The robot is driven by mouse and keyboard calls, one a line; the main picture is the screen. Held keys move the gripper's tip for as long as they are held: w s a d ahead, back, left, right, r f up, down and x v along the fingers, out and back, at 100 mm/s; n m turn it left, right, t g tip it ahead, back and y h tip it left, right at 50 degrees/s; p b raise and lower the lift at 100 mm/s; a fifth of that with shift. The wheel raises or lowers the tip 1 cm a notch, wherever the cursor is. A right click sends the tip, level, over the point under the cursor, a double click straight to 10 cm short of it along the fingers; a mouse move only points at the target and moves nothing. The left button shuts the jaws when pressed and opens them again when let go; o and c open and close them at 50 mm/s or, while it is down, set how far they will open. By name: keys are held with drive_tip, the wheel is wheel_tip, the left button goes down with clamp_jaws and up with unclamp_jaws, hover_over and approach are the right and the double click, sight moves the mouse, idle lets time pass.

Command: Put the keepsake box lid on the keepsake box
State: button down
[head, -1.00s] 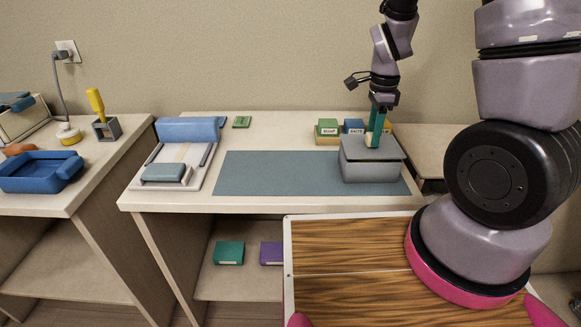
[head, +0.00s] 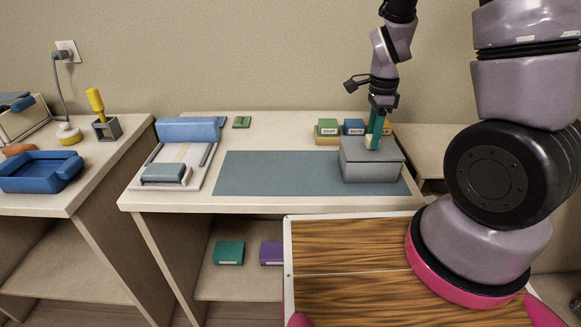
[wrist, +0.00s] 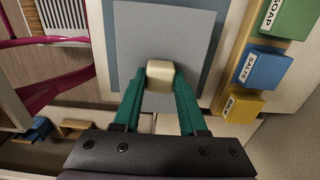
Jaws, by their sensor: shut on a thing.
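The grey keepsake box (head: 370,173) stands at the right end of the blue-grey mat. Its flat grey lid (head: 388,154) lies over the box top, looking level and closely seated in the head view. My gripper (head: 373,142) is above the lid with its green fingers pointing down, shut on the lid's cream knob. In the wrist view the lid (wrist: 165,40) fills the upper middle, and the cream knob (wrist: 160,73) sits between the fingertips of my gripper (wrist: 160,88). The box under the lid is mostly hidden in the wrist view.
Labelled soap (head: 328,127) and salts (head: 353,127) blocks stand in a wooden tray just behind the box. A blue roller device (head: 188,130) is at the table's left. The mat (head: 270,172) left of the box is clear.

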drive_tip(key=shift+f, duration=0.25)
drive_tip(key=shift+c, duration=1.9)
unclamp_jaws()
drive_tip(key=shift+r, duration=0.15)
drive_tip(key=shift+r, duration=3.9)
